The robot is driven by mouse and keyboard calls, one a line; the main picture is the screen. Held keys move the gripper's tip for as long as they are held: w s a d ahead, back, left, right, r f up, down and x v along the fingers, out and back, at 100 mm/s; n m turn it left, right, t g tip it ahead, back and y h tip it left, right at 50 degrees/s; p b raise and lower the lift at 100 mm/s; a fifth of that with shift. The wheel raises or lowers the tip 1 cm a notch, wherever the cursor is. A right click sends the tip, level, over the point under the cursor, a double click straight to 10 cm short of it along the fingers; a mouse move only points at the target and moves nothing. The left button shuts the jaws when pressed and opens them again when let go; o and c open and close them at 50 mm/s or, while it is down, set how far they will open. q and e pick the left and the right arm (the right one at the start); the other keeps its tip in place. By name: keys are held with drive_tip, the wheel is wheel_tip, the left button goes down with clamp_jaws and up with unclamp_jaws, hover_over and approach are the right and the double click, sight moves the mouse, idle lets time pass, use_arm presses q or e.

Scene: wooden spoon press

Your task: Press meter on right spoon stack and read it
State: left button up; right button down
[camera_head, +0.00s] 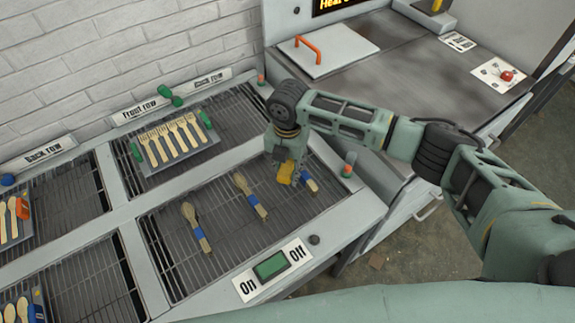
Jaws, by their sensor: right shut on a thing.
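Three wooden spoon stacks with blue bands lie on the front rack: the left stack (197,228), the middle stack (250,195) and the right stack (310,183). My right gripper (286,165) points down over the right stack and is shut on a yellow meter (287,173). The meter's lower end is at the right stack, covering part of it; I cannot tell whether they touch. No reading on the meter can be made out. My left gripper is out of view.
Wooden forks (172,141) lie between green end pieces on the rear rack. More spoons and an orange piece (22,208) are at far left. An On/Off panel (271,266) is on the front edge.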

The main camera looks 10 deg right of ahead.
drive_tip(key=shift+f, duration=0.4)
idle(0.7)
idle(1.6)
wheel_tip(320, 180, up, 7)
drive_tip(key=p, duration=0.7)
idle(0.5)
